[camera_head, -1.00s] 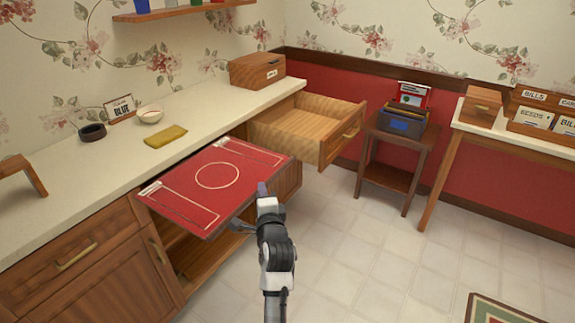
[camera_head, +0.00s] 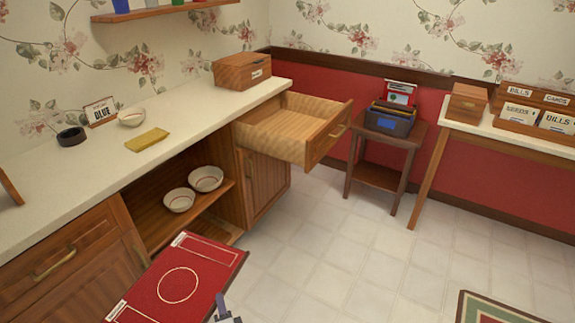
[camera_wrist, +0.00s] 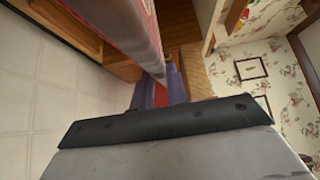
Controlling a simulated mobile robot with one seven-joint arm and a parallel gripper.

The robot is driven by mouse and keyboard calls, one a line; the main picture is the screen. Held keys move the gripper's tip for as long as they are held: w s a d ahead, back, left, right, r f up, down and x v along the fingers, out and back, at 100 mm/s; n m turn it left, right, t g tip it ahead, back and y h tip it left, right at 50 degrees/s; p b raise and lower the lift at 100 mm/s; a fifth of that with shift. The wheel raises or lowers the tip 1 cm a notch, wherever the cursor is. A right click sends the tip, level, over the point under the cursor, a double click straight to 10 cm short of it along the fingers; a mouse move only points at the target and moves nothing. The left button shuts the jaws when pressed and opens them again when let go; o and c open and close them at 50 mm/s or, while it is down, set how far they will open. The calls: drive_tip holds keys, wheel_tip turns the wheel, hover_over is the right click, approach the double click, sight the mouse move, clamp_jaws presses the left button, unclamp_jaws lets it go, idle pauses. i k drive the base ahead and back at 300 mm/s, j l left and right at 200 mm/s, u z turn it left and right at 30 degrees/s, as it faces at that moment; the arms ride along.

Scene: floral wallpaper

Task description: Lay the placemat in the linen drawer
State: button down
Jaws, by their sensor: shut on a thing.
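The red placemat (camera_head: 200,268) with a pale circle and cutlery outlines is at the bottom of the head view, held out flat in front of the cabinet. My gripper (camera_head: 224,308) is at its right edge, mostly cut off by the frame. In the wrist view my gripper's fingers (camera_wrist: 160,92) are closed on the placemat's edge, and the placemat (camera_wrist: 120,32) stretches away from them. An open wooden drawer (camera_head: 318,146) sticks out under the counter's far end. I see nothing in the visible part of it, and no label on it is readable.
The counter (camera_head: 85,164) holds a yellow folded cloth (camera_head: 147,139), a bowl (camera_head: 131,117), a dark ring (camera_head: 71,138) and a wooden box (camera_head: 241,71). Two bowls (camera_head: 206,178) sit on the open shelf. A small side table (camera_head: 376,178) with a file box stands beyond the drawer.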

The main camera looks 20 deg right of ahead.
sight(296, 134)
drive_tip(key=i+l, duration=0.15)
drive_tip(key=l, duration=0.4)
drive_tip(key=i+l, duration=0.15)
drive_tip(key=l, duration=0.35)
drive_tip(key=i+l, duration=0.15)
drive_tip(key=l, duration=0.4)
drive_tip(key=i+l, duration=0.15)
drive_tip(key=l, duration=0.4)
drive_tip(key=i+l, duration=0.2)
drive_tip(key=l, duration=0.3)
drive_tip(key=i+l, duration=0.15)
drive_tip(key=l, duration=0.4)
drive_tip(key=i+l, duration=0.15)
drive_tip(key=l, duration=0.4)
drive_tip(key=i+l, duration=0.15)
drive_tip(key=l, duration=0.4)
drive_tip(key=i+l+u, duration=0.2)
drive_tip(key=l+u, duration=0.15)
drive_tip(key=l, duration=0.25)
drive_tip(key=u, duration=1.15)
drive_tip(key=k+j, duration=0.05)
